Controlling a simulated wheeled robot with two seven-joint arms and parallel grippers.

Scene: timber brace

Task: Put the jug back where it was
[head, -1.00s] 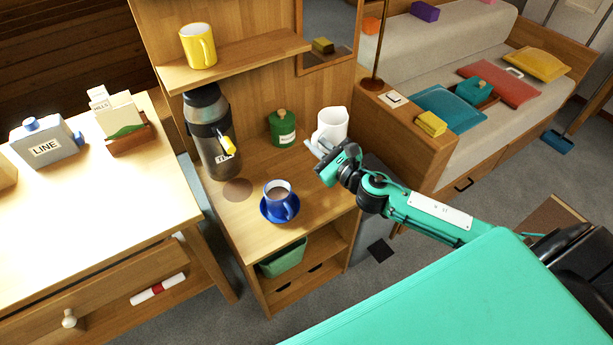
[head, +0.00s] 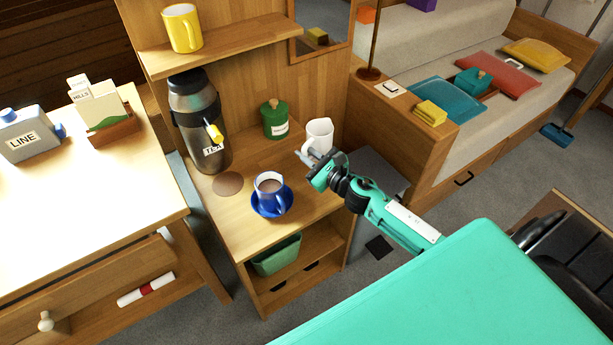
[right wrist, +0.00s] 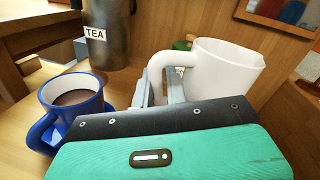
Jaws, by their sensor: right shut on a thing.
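The white jug (head: 319,134) is upright at the right side of the wooden counter (head: 240,215), right of the green canister (head: 275,121). My right gripper (head: 304,160) is shut on the jug's handle. In the right wrist view the jug (right wrist: 225,75) is just beyond my right gripper (right wrist: 158,88), with the handle between the fingers. I cannot tell whether the jug's base touches the counter. My left gripper is not in view.
A dark tea flask (head: 203,125) stands at the left by a dark round patch (head: 228,184). A shelf (head: 225,44) with a yellow mug (head: 183,28) overhangs the back.

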